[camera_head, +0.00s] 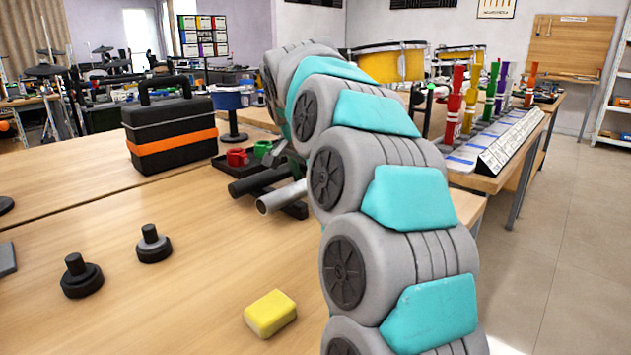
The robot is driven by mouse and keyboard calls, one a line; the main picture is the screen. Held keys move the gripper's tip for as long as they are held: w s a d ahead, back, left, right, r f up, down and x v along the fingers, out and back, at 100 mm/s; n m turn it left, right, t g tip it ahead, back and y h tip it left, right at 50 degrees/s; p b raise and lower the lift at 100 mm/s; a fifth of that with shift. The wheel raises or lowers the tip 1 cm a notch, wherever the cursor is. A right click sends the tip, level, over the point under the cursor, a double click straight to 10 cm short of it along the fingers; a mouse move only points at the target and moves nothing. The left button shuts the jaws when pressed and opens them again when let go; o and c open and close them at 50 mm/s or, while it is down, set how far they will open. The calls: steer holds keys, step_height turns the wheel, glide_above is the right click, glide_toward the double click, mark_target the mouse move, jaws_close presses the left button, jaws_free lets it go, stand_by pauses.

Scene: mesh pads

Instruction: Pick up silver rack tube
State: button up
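The silver tube (282,197) lies on a low dark rack on the wooden table, beside my arm. Its open, hollow end faces the lower left, and its far end runs behind my arm. A black tube (262,180) lies parallel just behind it on the same rack. My grey and turquoise arm arches over the table from the lower right. A small grey-green part by the arm's far end, just above the tubes, seems to be my gripper (277,154). It is mostly hidden, and its fingers cannot be made out. The silver tube appears to rest on the rack.
A dark tray behind the tubes holds a red mug (237,157) and a green one (262,148). A black toolbox (169,134) with an orange band stands behind left. A yellow block (270,313) and two black knobs (154,244) sit in front. The table's middle is clear.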

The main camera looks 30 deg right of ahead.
jaws_close()
stand_by(0.7)
